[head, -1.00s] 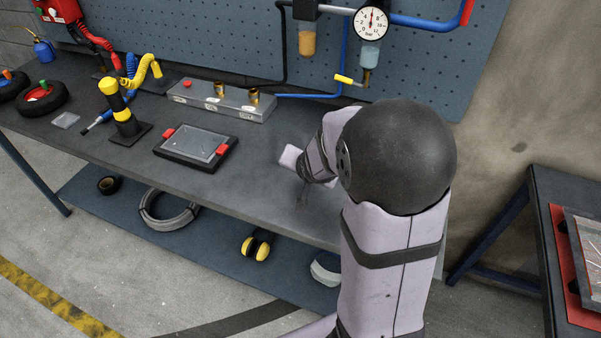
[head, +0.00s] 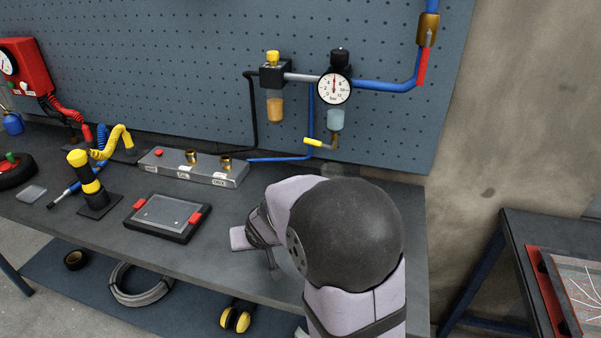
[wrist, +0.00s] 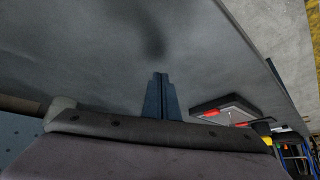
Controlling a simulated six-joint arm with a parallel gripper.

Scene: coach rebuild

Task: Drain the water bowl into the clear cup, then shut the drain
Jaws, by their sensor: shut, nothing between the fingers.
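The water bowl (head: 336,119) is a small pale-blue clear bowl under the round pressure gauge (head: 334,88) on the pegboard. A brass drain fitting (head: 333,142) with a yellow lever (head: 314,142) sits beneath it, the lever pointing left and slightly up.
A black tray with red clips (head: 167,217) lies left of my gripper. A grey block with brass ports (head: 193,168) stands behind it. An amber bowl (head: 275,107) hangs left of the gauge. Blue pipes run along the board. The bench's right end (head: 410,215) is bare.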

